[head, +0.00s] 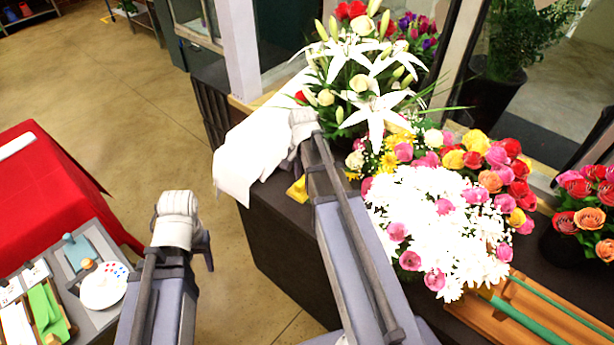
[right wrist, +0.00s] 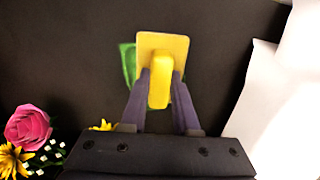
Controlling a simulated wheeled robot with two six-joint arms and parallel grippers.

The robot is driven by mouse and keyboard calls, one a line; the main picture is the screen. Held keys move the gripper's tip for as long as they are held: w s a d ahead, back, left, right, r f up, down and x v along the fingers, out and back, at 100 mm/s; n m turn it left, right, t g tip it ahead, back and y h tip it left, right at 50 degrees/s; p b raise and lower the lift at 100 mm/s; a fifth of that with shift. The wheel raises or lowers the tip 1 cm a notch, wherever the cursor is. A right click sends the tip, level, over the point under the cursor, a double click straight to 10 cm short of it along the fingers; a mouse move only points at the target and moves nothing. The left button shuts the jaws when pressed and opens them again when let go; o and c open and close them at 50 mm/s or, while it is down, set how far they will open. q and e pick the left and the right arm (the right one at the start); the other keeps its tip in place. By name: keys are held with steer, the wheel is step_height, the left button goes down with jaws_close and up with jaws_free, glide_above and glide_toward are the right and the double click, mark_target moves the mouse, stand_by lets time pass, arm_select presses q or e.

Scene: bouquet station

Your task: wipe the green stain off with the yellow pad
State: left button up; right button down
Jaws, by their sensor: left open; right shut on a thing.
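The yellow pad (right wrist: 178,45) is held by its raised grip between the two fingers of my right gripper (right wrist: 160,90). The green stain (right wrist: 127,62) lies on the dark counter top, showing at the left of the pad; the pad hides the rest of it. I cannot tell whether the pad touches the counter. In the head view, the pad (head: 298,190) shows as a small yellow patch below my right gripper, and the stain is hidden. My left gripper (head: 200,250) is open and empty, away from the counter, above the floor.
White paper (head: 243,160) hangs over the counter's left edge, also at the right of the wrist view (right wrist: 285,110). Bouquets of white lilies (head: 375,100) and white and pink flowers (head: 430,215) crowd the counter behind and right. A grey table (head: 95,325) with a paint palette stands lower left.

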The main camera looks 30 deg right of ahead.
mark_target(294, 195)
steer(key=shift+a, duration=0.15)
steer(key=shift+s+a, duration=0.25)
steer(key=shift+a, duration=0.35)
steer(key=shift+s+a, duration=0.25)
steer(key=shift+a, duration=0.35)
steer(key=shift+s+a, duration=0.25)
steer(key=shift+a, duration=0.35)
steer(key=shift+f, duration=0.15)
steer(key=shift+w+d, duration=0.25)
steer(key=shift+d, duration=0.4)
steer(key=shift+w+d, duration=0.3)
steer(key=shift+d, duration=0.35)
steer(key=shift+w+d, duration=0.25)
steer(key=shift+d, duration=0.4)
steer(key=shift+d, duration=0.1)
steer(key=shift+w+d, duration=0.35)
steer(key=shift+d, duration=0.5)
steer(key=shift+w+d, duration=0.35)
steer(key=shift+d, duration=0.5)
steer(key=shift+d, duration=0.1)
steer(key=shift+w+d, duration=0.3)
steer(key=shift+d, duration=0.3)
steer(key=shift+w+d, duration=0.25)
steer(key=shift+d, duration=0.4)
steer(key=shift+w+d, duration=0.3)
steer(key=shift+d, duration=0.3)
